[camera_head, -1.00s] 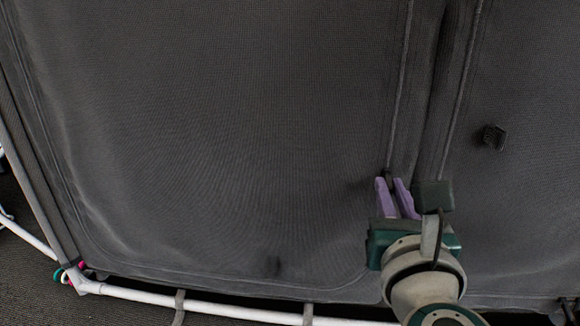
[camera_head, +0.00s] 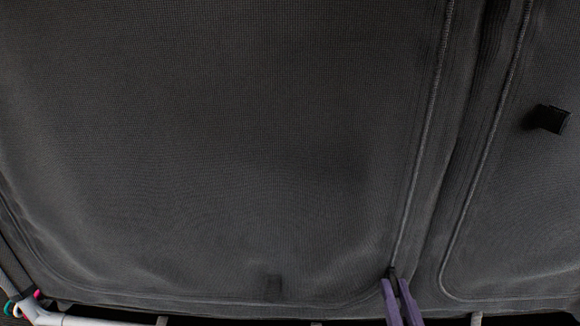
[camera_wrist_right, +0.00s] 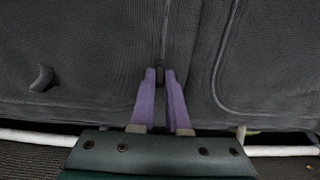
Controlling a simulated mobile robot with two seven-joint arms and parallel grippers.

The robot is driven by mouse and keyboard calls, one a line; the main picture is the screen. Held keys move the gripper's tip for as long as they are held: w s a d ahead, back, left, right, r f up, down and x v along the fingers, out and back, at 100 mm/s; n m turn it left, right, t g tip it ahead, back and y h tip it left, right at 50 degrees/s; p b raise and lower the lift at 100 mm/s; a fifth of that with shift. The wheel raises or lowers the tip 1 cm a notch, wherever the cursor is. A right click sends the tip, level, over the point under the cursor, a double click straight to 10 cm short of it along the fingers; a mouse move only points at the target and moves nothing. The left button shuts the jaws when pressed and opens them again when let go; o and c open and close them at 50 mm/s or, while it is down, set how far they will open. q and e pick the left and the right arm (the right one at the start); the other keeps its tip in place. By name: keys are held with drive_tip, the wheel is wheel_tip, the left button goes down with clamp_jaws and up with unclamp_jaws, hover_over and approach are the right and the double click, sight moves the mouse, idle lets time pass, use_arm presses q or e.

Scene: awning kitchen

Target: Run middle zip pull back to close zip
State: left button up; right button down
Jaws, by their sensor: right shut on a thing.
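The middle zip (camera_head: 418,170) runs down the dark mesh panel as a pale line and ends low at my right gripper (camera_head: 398,278). The small dark zip pull (camera_head: 391,272) sits between the purple fingertips, mostly hidden by them. In the right wrist view my right gripper (camera_wrist_right: 160,75) is shut on the dark zip pull (camera_wrist_right: 160,74), with the zip line (camera_wrist_right: 165,40) rising straight above it. My left gripper is not in view.
A second seam (camera_head: 487,150) runs to the right and curves near the bottom. A white pole (camera_head: 70,320) runs along the bottom edge.

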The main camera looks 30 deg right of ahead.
drive_tip(key=shift+f, duration=0.1)
idle(0.3)
drive_tip(key=c, duration=0.9)
unclamp_jaws()
drive_tip(key=v, duration=1)
drive_tip(key=shift+p, duration=0.4)
drive_tip(key=shift+w, duration=0.1)
